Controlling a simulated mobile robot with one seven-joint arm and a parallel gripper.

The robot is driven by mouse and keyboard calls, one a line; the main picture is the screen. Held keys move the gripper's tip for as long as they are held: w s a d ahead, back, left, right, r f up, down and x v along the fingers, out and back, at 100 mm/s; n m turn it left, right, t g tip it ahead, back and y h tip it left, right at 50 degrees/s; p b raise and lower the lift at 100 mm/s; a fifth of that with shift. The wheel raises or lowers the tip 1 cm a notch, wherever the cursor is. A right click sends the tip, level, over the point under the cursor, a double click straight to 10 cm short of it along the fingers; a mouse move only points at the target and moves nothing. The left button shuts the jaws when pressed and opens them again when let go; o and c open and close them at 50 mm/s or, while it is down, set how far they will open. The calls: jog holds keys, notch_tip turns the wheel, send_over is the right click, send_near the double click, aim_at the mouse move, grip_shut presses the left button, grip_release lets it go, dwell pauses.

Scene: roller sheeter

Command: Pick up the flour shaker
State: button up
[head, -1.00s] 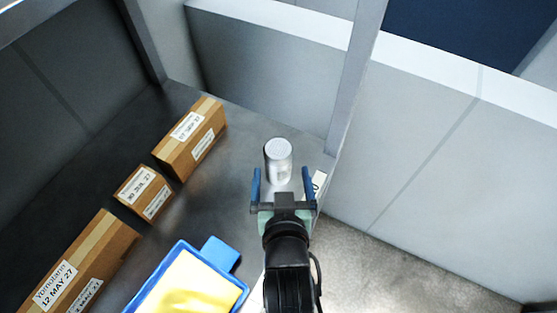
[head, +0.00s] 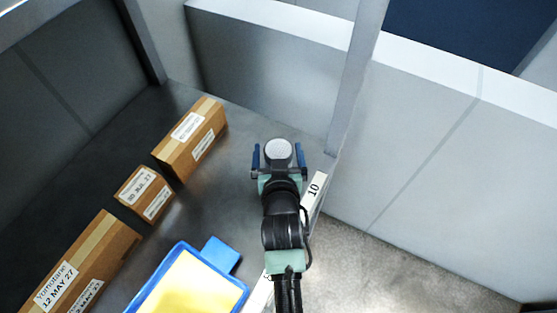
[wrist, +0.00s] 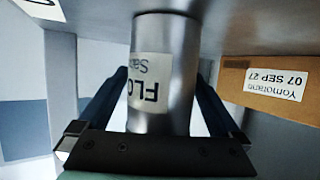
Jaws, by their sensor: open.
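The flour shaker (head: 279,152) is a silver metal cylinder on the grey shelf (head: 225,207), near the shelf's right edge. In the wrist view the flour shaker (wrist: 164,70) fills the middle, with a white label partly reading "FLO" upside down. My gripper (head: 279,160) is open, with one blue finger on each side of the shaker. In the wrist view, a gap shows between the shaker and the fingers (wrist: 160,100). The lower part of the shaker is hidden behind my gripper in the head view.
Several cardboard boxes stand to the left, the nearest being the back box (head: 190,138). An upright post (head: 352,85) and the wall panel stand to the right. A "10" tag (head: 314,190) marks the shelf edge.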

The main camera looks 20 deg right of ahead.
jog(key=shift+r, duration=0.1)
jog(key=c, duration=1.6)
